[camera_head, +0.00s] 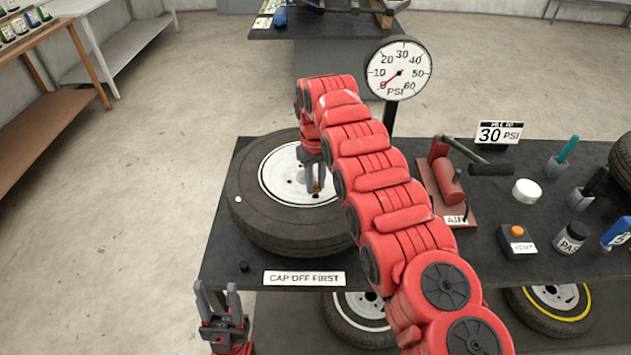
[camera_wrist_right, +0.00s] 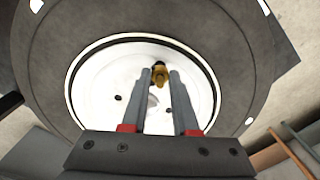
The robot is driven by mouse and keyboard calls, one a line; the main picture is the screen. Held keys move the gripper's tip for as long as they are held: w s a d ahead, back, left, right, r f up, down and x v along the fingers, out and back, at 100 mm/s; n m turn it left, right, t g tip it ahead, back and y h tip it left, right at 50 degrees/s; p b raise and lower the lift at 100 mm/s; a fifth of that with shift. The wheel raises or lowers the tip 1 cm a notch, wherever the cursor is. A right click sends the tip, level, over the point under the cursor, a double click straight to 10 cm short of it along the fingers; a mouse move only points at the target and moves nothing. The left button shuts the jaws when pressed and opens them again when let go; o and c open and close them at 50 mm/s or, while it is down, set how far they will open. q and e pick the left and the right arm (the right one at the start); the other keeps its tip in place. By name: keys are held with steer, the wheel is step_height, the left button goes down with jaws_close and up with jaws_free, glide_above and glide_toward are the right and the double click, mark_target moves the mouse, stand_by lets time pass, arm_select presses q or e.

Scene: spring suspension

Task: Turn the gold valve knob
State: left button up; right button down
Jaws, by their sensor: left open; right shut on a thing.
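The gold valve knob (camera_wrist_right: 160,75) stands on the white wheel rim, with a black part at its top. My right gripper (camera_wrist_right: 162,80) has its grey fingers on either side of the knob and is shut on it. In the head view my right gripper (camera_head: 316,188) points down over the rim (camera_head: 280,180) of the tire (camera_head: 265,225), which lies flat on the table; a little gold shows between the fingers. My left gripper (camera_head: 222,312) is open and empty, low in front of the table's left front edge. My right arm hides part of the table.
A gauge (camera_head: 398,68) reads near the low end; a sign (camera_head: 499,133) says 30 PSI. A red pump (camera_head: 445,185), an orange-button box (camera_head: 517,240) and a jar (camera_head: 571,238) stand right. A small black cap (camera_head: 244,267) lies by the "CAP OFF FIRST" label (camera_head: 304,278).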

mark_target(316, 182)
steer(key=shift+w+r, duration=0.1)
stand_by(0.4)
steer(key=c, duration=0.7)
jaws_free()
step_height(316, 182, up, 4)
steer(key=p, duration=0.2)
steer(key=shift+r+p, duration=0.25)
steer(key=shift+p, duration=0.1)
step_height(316, 182, up, 13)
steer(key=p, duration=1.3)
steer(key=shift+f, duration=0.1)
